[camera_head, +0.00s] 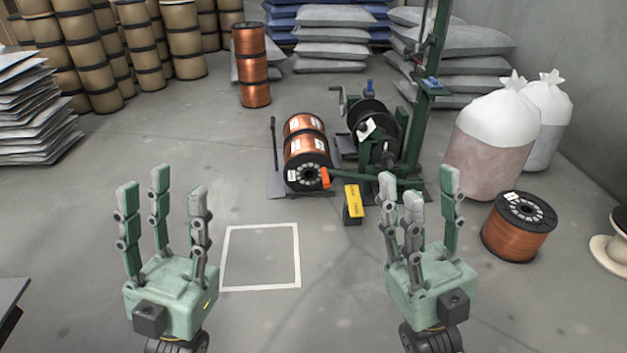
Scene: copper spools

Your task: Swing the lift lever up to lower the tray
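The lift lever (345,176) is a green bar with an orange grip (325,178) at its left end. It runs out low from the green machine (388,150), roughly level, and the grip is in front of a copper spool (307,163). The tray (276,187) is a flat grey plate low beside the machine, mostly hidden under copper spools lying on their sides. My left gripper (162,205) is open and empty, left of the lever. My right gripper (420,200) is open and empty, nearer than the machine and right of the grip. Neither touches anything.
A yellow block on a dark stand (353,204) is in front of the lever. A white square outline (261,227) marks clear floor between my grippers. A copper spool (519,226) and white sacks (495,130) are at the right. Stacked spools and bags line the back.

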